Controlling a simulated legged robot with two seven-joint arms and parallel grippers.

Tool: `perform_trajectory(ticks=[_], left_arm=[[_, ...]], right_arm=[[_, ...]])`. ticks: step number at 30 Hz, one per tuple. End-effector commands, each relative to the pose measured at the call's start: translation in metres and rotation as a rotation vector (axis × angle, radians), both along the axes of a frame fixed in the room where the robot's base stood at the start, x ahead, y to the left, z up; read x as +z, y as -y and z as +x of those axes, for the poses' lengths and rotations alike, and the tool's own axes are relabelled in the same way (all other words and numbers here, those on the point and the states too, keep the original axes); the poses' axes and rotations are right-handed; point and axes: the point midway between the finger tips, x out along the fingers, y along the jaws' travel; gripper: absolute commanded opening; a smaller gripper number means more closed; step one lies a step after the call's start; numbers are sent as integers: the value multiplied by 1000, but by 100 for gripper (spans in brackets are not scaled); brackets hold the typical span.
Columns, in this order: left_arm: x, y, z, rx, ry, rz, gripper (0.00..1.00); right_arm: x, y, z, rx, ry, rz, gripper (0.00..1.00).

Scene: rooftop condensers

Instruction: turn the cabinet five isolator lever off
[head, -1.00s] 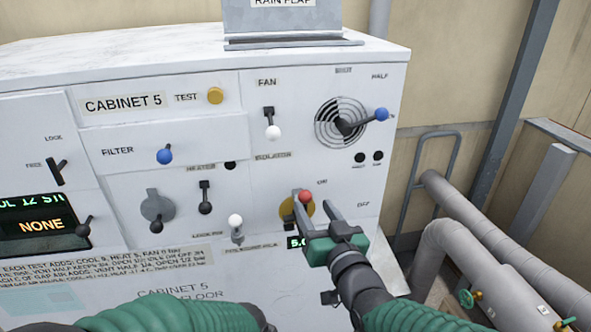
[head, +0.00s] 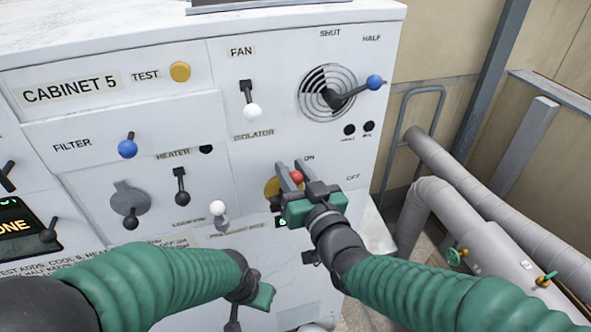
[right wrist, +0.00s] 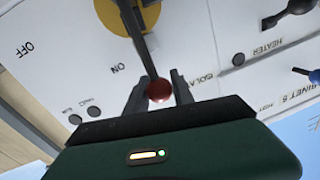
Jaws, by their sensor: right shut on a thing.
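The isolator lever has a red ball knob (head: 296,177) and a yellow round base (head: 272,188) on the white cabinet five front. It points up and right, near the ON label (head: 309,158); the OFF label (head: 353,177) is further right. My right gripper (head: 292,168) is shut on the lever, with the red knob between its fingers. The right wrist view shows the dark lever (right wrist: 143,55) running from its base to the red knob (right wrist: 159,90). My left gripper (head: 250,305) is low in front of the cabinet; its fingers are too unclear to read.
The fan lever (head: 252,112), the vent lever with blue knob (head: 375,82), the heater lever (head: 183,198) and a white-knobbed lever (head: 219,208) surround the isolator. Grey pipes (head: 460,205) stand right of the cabinet.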

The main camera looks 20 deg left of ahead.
Motion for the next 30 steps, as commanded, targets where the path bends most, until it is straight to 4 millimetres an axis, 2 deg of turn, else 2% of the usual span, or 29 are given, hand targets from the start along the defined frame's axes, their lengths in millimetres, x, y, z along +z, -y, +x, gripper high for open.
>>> perform_trajectory(ticks=[1,5,30], left_arm=[[0,0,0,0,0,0,36],[0,0,0,0,0,0,36],[0,0,0,1,0,0,36]], right_arm=[[-1,-2,1,-1,-2,-1,18],[-2,-5,2,0,-4,-3,0],[-4,-6,3,2,-8,-6,0]])
